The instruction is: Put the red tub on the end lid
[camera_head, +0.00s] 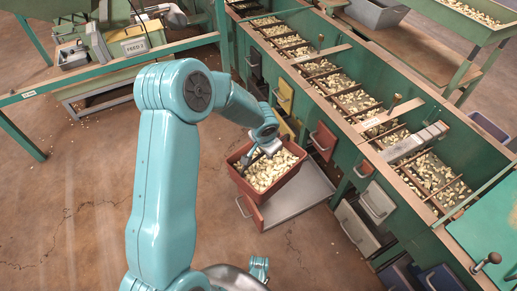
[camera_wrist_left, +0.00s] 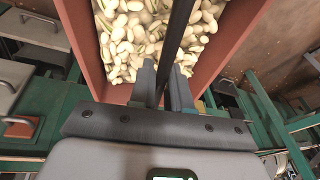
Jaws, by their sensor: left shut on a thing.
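The red tub (camera_head: 286,179), full of pale nuts, is at the middle of the head view, over or on a pulled-out grey drawer; I cannot tell if it touches it. My left gripper (camera_head: 256,154) is at the tub's far left side. In the left wrist view the gripper (camera_wrist_left: 165,84) is shut on a dark bar that runs across the red tub (camera_wrist_left: 225,45), with nuts on both sides. My right gripper is not in view.
The open drawer (camera_head: 305,195) juts from the green hopper bench (camera_head: 310,85), whose open nut compartments run along the right. Several drawers and bins line its front. A green stand with a feed machine (camera_head: 130,42) is at upper left. The brown floor at left is mostly clear.

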